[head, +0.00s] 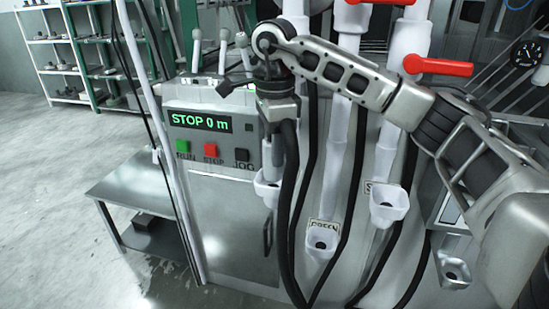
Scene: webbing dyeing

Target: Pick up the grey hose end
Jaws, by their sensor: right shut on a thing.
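My right arm comes in from the right, and my right gripper (278,108) points down in front of the machine, just right of its control panel. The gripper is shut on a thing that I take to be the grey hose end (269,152). Its jaws and grip are partly hidden by the wrist and dark hoses. The grey part hangs below the gripper, over a white cup (264,188); I cannot tell whether it touches the cup. My left gripper is not in view.
The control panel (210,140) reads "STOP 0 m". More white cups (322,243) (389,206) stand to the right, among dangling black hoses (312,180). Red-handled valves (437,66) sit above. A low metal table (135,190) stands at left, with open floor beyond.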

